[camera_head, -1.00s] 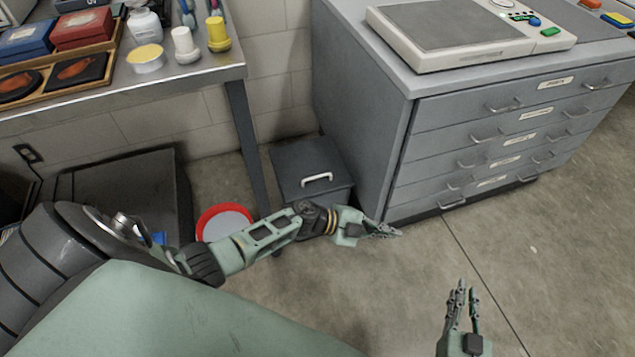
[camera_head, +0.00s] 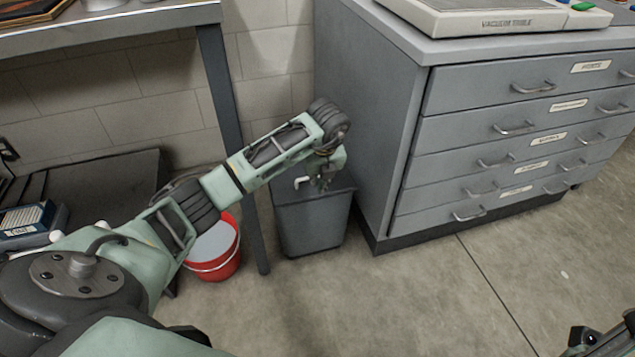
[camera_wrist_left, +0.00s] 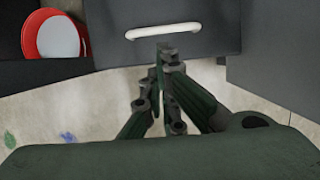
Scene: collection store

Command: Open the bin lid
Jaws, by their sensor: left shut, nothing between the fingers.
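The grey bin (camera_head: 311,224) stands on the floor between the table leg and the drawer cabinet. Its lid is down, and my left arm hides part of it in the head view. The lid (camera_wrist_left: 162,48) has a white handle (camera_wrist_left: 163,31), which shows whole in the left wrist view and only in part in the head view (camera_head: 302,182). My left gripper (camera_head: 322,184) is shut and empty over the lid. In the left wrist view its fingertips (camera_wrist_left: 164,50) lie just below the handle; contact cannot be told.
A red bucket (camera_head: 216,262) stands left of the bin, beyond the table leg (camera_head: 232,140). The grey drawer cabinet (camera_head: 390,130) stands close on the bin's right. The floor (camera_head: 400,300) in front is clear.

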